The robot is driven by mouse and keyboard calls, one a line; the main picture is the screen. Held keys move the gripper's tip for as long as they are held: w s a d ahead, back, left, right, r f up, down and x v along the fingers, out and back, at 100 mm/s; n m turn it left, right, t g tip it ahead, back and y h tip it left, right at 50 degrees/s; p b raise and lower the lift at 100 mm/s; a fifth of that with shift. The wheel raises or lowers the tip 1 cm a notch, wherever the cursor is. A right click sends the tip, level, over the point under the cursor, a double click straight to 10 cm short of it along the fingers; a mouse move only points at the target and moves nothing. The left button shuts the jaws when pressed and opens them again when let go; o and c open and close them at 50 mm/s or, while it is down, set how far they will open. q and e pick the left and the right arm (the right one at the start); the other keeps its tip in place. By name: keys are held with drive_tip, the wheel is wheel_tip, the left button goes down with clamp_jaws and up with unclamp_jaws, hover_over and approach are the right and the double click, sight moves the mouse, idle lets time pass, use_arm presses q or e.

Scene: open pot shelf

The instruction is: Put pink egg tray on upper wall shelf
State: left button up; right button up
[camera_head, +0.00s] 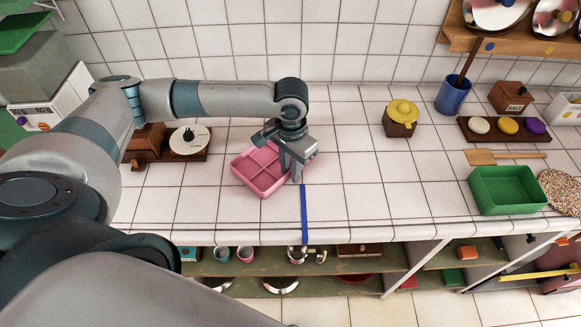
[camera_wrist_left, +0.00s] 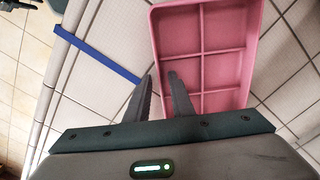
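The pink egg tray (camera_head: 262,170) lies on the white tiled counter, its open compartments facing up. It also fills the upper right of the left wrist view (camera_wrist_left: 205,55). My left gripper (camera_head: 297,178) points down at the tray's right side in the head view. Its two fingers (camera_wrist_left: 160,78) are a small gap apart, at one side wall of the tray. I cannot make out whether they touch that wall. The wooden upper wall shelf (camera_head: 515,40) is at the top right, partly out of frame. My right gripper is not clearly seen.
A yellow-lidded pot (camera_head: 401,115), blue cup (camera_head: 453,95) and green bin (camera_head: 507,188) stand to the right. Metal lids (camera_head: 496,12) occupy the upper shelf. The counter between tray and bin is clear.

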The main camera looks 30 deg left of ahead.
use_arm(q)
drive_tip(key=shift+r, duration=0.15)
drive_tip(key=shift+r, duration=0.25)
wheel_tip(320, 180, up, 12)
drive_tip(key=b, duration=0.3)
drive_tip(key=shift+f, duration=0.2)
drive_tip(key=shift+o, duration=0.5)
drive_tip(key=shift+f, duration=0.15)
